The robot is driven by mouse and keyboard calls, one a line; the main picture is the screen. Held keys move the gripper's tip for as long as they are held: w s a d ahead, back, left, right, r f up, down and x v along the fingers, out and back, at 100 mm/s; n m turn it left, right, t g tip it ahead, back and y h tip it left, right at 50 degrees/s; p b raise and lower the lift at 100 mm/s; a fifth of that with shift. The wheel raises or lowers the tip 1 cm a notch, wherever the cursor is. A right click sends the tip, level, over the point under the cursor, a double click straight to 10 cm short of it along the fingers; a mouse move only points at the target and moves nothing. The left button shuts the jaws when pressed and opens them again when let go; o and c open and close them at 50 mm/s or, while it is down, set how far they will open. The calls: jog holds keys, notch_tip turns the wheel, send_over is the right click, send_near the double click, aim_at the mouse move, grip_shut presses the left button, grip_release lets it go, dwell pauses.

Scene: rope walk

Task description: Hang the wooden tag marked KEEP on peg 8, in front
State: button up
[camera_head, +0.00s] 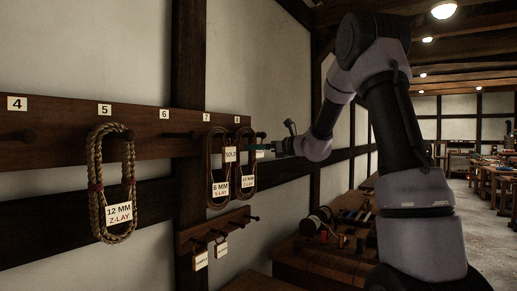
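Peg 8 (261,135) juts from the dark wall rail under the number 8 plate. A rope coil (250,163) with a 10 MM label hangs there. My gripper (262,150) is close beside peg 8 and the top of this coil, seen small and partly dark. A small pale piece shows at its tip; I cannot read it or tell whether it is the KEEP tag. Whether the fingers are open or shut is unclear. A tag marked SOLD (231,155) hangs in front of the 6 MM coil (218,175) at peg 7.
A 12 MM Z-LAY coil (96,180) hangs on peg 5. Pegs 4 and 6 look bare. A small lower rack (214,229) holds two small tags (201,260); its right end peg is empty. A bench (330,262) with spools stands below right. Open floor lies far right.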

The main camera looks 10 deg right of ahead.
jog(key=v, duration=1.1)
jog(key=s+a+f+n+g+h, duration=0.1)
jog(key=s+a+n+g, duration=0.25)
jog(key=s+n, duration=0.4)
jog(key=s+a+f+n+g+h, duration=0.1)
jog(key=s+a+n+g+h, duration=0.2)
jog(key=s, duration=0.7)
jog(key=s+d+f+n+h, duration=0.1)
jog(key=s+d+n+h, duration=0.2)
jog(key=s+n, duration=0.3)
jog(key=s+d+f+n+t+h, duration=0.1)
jog(key=s+d+f+n+h, duration=0.1)
jog(key=s+n, duration=0.4)
jog(key=shift+s+d+f+h, duration=0.3)
jog(key=shift+s+d+h, duration=0.35)
jog(key=shift+s, duration=0.55)
jog(key=shift+a, duration=0.1)
